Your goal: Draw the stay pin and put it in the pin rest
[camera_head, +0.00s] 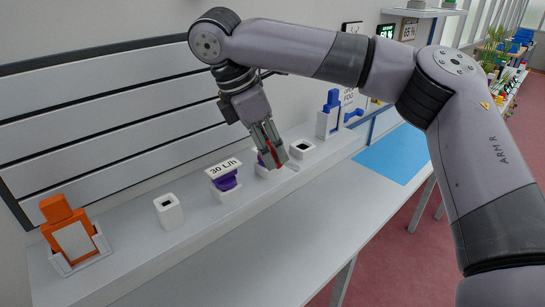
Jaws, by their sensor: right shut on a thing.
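My right gripper (274,158) points down above the shelf and is shut on a narrow red thing (273,150), which looks like the stay pin. Its fingers hide most of that thing, so I cannot tell whether its lower end is still in something. Partly behind the fingers stands a white holder with a purple part (261,159). Just right of the gripper is a white block with a dark opening (301,149). A similar white block (169,212) stands further left. I cannot tell which, if either, is the pin rest. My left gripper is out of view.
A purple fixture labelled 30 L/h (226,182) stands left of the gripper. An orange piece in a white holder (72,238) is at far left, a blue fixture (330,117) at right. The bench top (270,230) in front is clear, with a blue mat (393,153) at right.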

